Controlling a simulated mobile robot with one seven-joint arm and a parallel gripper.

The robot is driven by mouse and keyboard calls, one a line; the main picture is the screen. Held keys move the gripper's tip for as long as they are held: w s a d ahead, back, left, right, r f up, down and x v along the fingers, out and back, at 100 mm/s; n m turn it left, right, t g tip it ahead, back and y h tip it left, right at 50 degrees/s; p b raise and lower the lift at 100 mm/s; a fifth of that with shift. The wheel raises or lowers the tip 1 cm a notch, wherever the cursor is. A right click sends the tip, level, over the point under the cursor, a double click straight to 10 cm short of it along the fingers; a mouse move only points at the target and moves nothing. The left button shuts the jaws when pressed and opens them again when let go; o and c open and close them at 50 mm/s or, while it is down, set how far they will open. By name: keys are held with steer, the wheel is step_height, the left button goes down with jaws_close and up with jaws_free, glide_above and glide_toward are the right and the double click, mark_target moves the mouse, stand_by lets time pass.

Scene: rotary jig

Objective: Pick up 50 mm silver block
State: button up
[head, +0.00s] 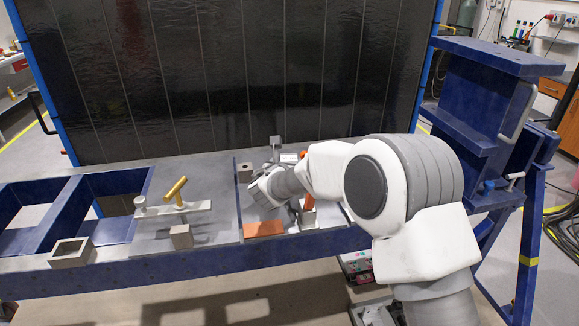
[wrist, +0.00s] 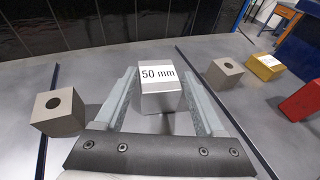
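The 50 mm silver block (wrist: 160,102) stands on the grey metal table in the middle of the wrist view, its white label reading "50 mm" on top. My gripper (wrist: 158,84) is open, with one finger on either side of the block. Narrow gaps seem to show between the fingers and the block's sides, and no firm contact is visible. In the head view my arm's end (head: 264,192) hangs low over the table; the fingers cannot be made out there. A small white patch behind the arm may be the block's label.
In the wrist view, a holed grey block (wrist: 60,112) is left; another grey block (wrist: 225,73), a yellow block (wrist: 265,66) and a red block (wrist: 303,102) are right. In the head view, an orange plate (head: 264,229) lies in front; a dark panel (head: 220,80) stands behind.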

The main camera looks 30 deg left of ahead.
jaws_close()
steer(key=shift+r, duration=0.1)
steer(key=shift+r, duration=0.1)
